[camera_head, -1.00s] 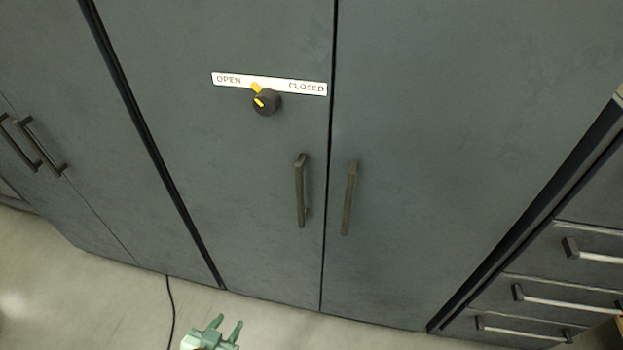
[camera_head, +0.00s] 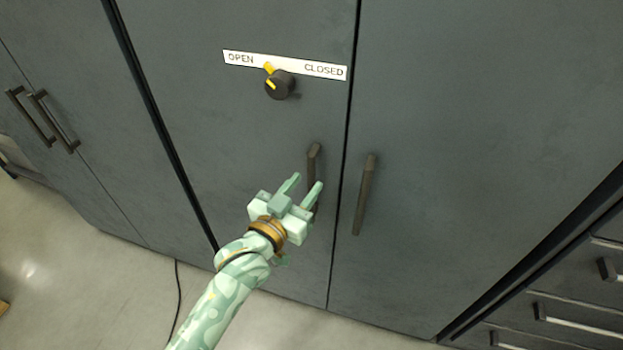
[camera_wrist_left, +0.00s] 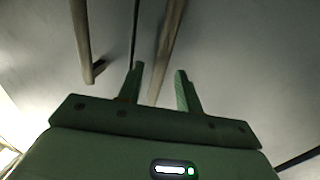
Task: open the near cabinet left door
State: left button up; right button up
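The near cabinet's left door (camera_head: 235,130) is grey and shut flush beside the right door (camera_head: 450,130). Its dark bar handle (camera_head: 314,160) stands upright near the seam, its lower part partly hidden by my left gripper. My left gripper (camera_head: 304,186) is open and empty, its green fingers pointing up at the handle. My right gripper is not in view.
A dark knob (camera_head: 279,84) with a yellow mark sits below the OPEN/CLOSED label (camera_head: 285,65), its mark towards OPEN. The right door's handle (camera_head: 364,195) is close beside. Drawers (camera_head: 560,320) stand at lower right. A cable (camera_head: 179,300) lies on the floor.

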aim_at(309, 180)
pick_arm(q)
jog(key=shift+b+x, duration=0.35)
jog(key=shift+x, duration=1.5)
jog(key=shift+c, duration=0.2)
grip_shut()
jog(key=shift+s, duration=0.1)
